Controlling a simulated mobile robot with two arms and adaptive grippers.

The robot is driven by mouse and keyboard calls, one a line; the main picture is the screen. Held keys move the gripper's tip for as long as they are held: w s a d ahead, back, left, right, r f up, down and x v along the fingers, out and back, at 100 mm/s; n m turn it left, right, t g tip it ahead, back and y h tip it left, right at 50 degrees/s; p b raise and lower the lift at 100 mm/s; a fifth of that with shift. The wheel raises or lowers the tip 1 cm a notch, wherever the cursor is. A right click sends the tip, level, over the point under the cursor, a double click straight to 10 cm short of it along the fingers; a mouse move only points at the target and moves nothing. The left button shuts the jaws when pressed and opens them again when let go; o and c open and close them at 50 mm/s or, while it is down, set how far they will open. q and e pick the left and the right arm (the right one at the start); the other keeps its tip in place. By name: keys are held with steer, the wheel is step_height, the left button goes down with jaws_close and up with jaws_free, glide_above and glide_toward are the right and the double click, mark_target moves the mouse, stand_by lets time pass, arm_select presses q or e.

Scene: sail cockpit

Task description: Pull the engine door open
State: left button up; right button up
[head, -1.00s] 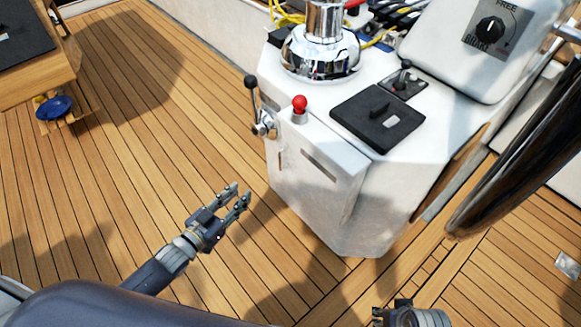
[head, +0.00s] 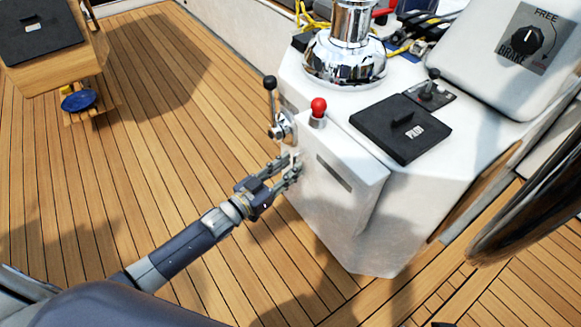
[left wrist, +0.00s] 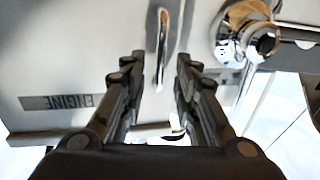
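The engine door (head: 340,205) is a white panel on the side of the white console. It looks closed. In the left wrist view the door (left wrist: 60,60) bears an upside-down ENGINE label (left wrist: 62,102) and a slim chrome handle (left wrist: 163,45). My left gripper (head: 295,164) is at the door's left edge in the head view. In the left wrist view its fingers (left wrist: 158,72) are open, one on each side of the handle, with gaps visible. The handle is mostly hidden in the head view.
A black-knobbed lever (head: 272,105) and a red-knobbed lever (head: 318,112) stand just above the left gripper. A chrome winch (head: 345,50) and a black PILOT panel (head: 400,128) are on the console top. A dark wheel (head: 530,205) is at right.

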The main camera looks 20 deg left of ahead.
arm_select(q)
steer(key=shift+w+d, duration=0.3)
steer(key=shift+w, duration=0.25)
jaws_close()
steer(key=shift+s, duration=0.2)
